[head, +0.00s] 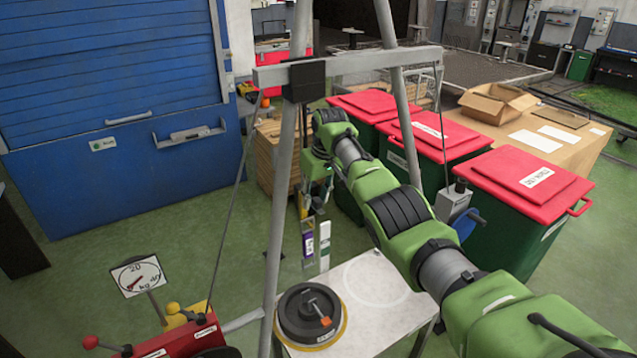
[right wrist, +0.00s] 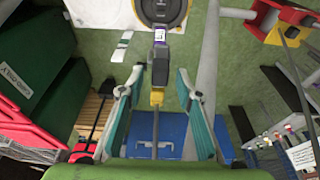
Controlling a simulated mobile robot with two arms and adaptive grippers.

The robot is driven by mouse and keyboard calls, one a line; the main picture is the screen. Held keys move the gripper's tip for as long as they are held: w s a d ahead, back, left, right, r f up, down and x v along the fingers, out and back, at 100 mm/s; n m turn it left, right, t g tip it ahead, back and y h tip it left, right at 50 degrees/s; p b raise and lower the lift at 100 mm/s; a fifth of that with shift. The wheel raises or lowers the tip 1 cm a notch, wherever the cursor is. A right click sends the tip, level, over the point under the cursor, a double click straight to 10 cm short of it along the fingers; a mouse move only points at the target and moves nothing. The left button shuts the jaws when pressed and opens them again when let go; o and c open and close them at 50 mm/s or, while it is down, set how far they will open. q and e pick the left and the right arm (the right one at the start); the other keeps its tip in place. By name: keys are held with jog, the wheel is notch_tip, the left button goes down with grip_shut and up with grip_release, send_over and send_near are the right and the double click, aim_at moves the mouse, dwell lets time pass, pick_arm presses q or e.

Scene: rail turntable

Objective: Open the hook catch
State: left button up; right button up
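My right gripper (head: 316,200) points down beside the grey frame in the head view. In the right wrist view its two teal fingers (right wrist: 158,78) stand apart, with a gap on each side of a slim hanging unit. This unit has a yellow part (right wrist: 158,97), a grey body (right wrist: 160,66) and a purple label (right wrist: 159,35). In the head view the purple part (head: 308,246) shows below the gripper. The hook and its catch are too small to tell apart. My left gripper is in neither view.
Grey frame poles (head: 281,200) and a crossbeam (head: 350,63) stand close to my right arm. A black disc with a yellow rim (head: 310,314) lies on a small table (head: 378,322). A red lever box (head: 180,342) and dial sign (head: 138,275) are at left; red-lidded bins (head: 520,190) at right.

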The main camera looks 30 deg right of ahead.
aim_at(321, 211)
jog(key=v, duration=1.1)
jog(key=shift+d+f, duration=0.1)
jog(key=shift+f, duration=0.05)
